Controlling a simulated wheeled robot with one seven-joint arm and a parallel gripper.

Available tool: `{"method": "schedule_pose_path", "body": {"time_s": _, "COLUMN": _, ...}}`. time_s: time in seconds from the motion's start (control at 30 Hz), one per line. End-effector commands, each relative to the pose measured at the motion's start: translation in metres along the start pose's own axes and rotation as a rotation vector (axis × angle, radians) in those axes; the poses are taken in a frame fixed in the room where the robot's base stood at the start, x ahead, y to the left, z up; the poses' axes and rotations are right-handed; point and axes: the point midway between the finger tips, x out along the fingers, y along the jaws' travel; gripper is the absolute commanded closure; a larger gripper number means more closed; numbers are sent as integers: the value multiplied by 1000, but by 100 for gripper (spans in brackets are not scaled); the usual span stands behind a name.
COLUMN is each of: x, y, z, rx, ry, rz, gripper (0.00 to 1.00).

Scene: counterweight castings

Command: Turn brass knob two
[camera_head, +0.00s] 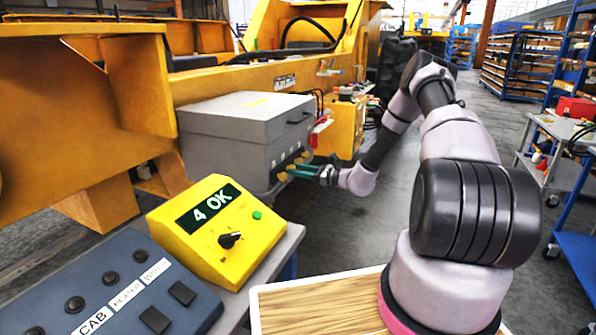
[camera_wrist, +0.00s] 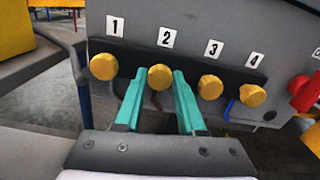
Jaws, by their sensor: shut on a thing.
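Brass knob two (camera_wrist: 160,77) is a round yellow knob under the label 2 on the dark strip of the grey box. It sits between the tips of the teal fingers of my gripper (camera_wrist: 160,80), which is shut on it. Knob one (camera_wrist: 104,66) is to the left; knob three (camera_wrist: 210,87) and knob four (camera_wrist: 252,95) are to the right, clear of the fingers. In the head view my gripper (camera_head: 297,170) reaches the front of the grey box (camera_head: 238,125); the knobs there are small and partly hidden.
A red knob (camera_wrist: 302,92) is right of knob four. A yellow console (camera_head: 215,232) reading "4 OK" and a blue-grey button panel (camera_head: 110,290) stand in front. Yellow machine frames (camera_head: 70,110) surround the box.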

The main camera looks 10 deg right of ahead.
Motion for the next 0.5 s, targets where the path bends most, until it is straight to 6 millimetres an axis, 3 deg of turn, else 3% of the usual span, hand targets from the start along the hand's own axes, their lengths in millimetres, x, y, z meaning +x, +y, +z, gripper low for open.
{"method": "schedule_pose_path", "body": {"time_s": 0.5, "x": 0, "y": -1, "z": 0, "rx": 329, "ry": 0, "rz": 1, "gripper": 100}}
